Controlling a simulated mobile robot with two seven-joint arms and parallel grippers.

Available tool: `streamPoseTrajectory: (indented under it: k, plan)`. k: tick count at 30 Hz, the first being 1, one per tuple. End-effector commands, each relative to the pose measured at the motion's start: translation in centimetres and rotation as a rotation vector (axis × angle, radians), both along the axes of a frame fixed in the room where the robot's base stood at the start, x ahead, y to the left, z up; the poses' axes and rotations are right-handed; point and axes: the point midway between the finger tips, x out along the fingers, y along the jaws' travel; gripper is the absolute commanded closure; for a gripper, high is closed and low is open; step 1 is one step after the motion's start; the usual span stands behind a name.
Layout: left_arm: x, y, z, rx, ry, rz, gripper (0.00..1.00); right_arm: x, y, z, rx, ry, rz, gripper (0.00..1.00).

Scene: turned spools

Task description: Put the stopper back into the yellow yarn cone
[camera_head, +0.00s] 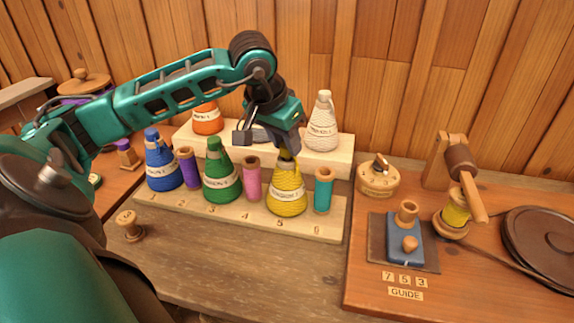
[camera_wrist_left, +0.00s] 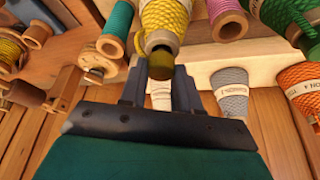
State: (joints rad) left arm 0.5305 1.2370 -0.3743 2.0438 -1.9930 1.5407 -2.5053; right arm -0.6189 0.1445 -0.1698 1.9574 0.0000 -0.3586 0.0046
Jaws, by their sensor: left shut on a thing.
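The yellow yarn cone (camera_head: 287,196) stands upright at the numbered front step, between the pink and teal spools. It also shows upside down in the wrist view (camera_wrist_left: 164,14). My left gripper (camera_head: 286,151) is directly above the cone, pointing down. In the wrist view its fingers (camera_wrist_left: 161,88) are shut on a small dark-yellow stopper (camera_wrist_left: 161,63). The stopper is at the cone's open tip, in line with it or nearly so. I cannot tell how deep it sits. The fingers hide part of it. My right gripper is not in view.
A pink spool (camera_head: 252,180) and a teal spool (camera_head: 323,190) stand close on either side. A green cone (camera_head: 221,178) is farther left, a white cone (camera_head: 322,126) behind. A small wooden spool (camera_head: 129,226) stands on the bare table front left. A winding device (camera_head: 456,205) is right.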

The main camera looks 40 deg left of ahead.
Motion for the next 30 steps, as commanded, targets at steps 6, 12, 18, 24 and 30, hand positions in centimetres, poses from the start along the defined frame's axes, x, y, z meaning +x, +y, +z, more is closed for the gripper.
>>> streamPoseTrajectory:
  k: [6, 12, 18, 24, 30]
  plan:
    - [-0.01, 0.01, -1.08, 0.000, 0.000, 0.000, 0.96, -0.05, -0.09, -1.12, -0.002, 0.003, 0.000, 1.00]
    - [-0.01, 0.01, -0.99, 0.000, 0.000, 0.000, 0.54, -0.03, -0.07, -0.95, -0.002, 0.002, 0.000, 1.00]
    - [-0.01, 0.01, -0.99, 0.000, 0.000, 0.000, 0.39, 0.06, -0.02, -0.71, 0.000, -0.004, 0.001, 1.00]
    - [-0.01, 0.01, -1.00, 0.000, 0.001, 0.000, 0.32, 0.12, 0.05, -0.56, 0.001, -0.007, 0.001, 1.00]
    - [-0.01, 0.01, -1.00, 0.000, 0.001, 0.000, 0.17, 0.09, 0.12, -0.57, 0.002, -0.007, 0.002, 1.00]
